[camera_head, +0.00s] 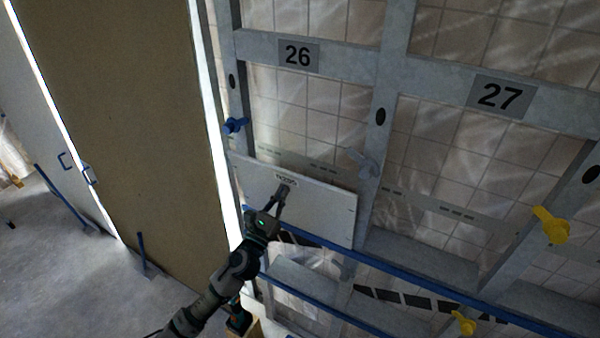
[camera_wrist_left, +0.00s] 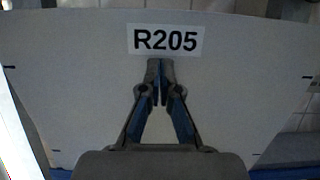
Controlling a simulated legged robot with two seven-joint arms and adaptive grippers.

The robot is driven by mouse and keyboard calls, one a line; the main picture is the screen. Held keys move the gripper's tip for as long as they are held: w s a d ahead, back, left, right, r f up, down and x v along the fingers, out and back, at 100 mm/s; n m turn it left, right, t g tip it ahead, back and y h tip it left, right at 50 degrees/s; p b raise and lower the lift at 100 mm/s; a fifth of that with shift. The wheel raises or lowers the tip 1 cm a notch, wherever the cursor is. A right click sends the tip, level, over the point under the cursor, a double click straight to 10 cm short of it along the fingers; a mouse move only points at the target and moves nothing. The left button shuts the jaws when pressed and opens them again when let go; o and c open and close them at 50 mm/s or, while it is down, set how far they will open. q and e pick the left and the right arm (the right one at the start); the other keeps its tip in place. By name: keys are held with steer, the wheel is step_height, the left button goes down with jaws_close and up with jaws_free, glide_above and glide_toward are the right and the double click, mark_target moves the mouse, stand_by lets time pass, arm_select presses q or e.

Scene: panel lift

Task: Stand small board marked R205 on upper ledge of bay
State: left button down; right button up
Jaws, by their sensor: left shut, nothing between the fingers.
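The small white board (camera_head: 325,212) stands in the bay under the number 26, its lower edge at the upper blue-edged ledge (camera_head: 405,268). It fills the wrist view (camera_wrist_left: 85,90), with the R205 label (camera_wrist_left: 165,40) near its top edge. My left gripper (camera_head: 284,188) is in front of the board's face, just below the label. Its fingertips (camera_wrist_left: 160,68) are together with nothing between them; whether they touch the board, I cannot tell. My right gripper is out of view.
A blue catch (camera_head: 235,125) is on the left post and a grey catch (camera_head: 362,162) on the middle post. Bay 27, with yellow catches (camera_head: 550,225), is empty at right. A large brown panel (camera_head: 120,110) stands at left. A lower ledge (camera_head: 310,300) runs beneath.

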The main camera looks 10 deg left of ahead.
arm_select(q)
steer(key=shift+w+d, duration=0.6)
steer(key=shift+w, duration=0.35)
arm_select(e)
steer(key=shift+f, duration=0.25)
arm_select(q)
steer(key=shift+w+d+b, duration=0.25)
steer(key=shift+w+b, duration=0.1)
steer(key=shift+w, duration=0.55)
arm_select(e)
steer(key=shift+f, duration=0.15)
arm_select(q)
steer(key=shift+s, duration=0.1)
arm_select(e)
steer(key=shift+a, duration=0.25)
arm_select(q)
steer(key=shift+s+a+p, duration=0.5)
steer(key=shift+s+p, duration=0.05)
steer(key=shift+s, duration=0.75)
steer(key=p, duration=0.2)
glide_toward(290, 185)
steer(key=shift+w+a+r, duration=0.15)
steer(key=shift+w+r, duration=0.1)
steer(key=shift+r, duration=0.25)
steer(key=shift+w+a+r, duration=0.15)
steer(key=shift+w+r, duration=0.1)
steer(key=shift+r, duration=0.3)
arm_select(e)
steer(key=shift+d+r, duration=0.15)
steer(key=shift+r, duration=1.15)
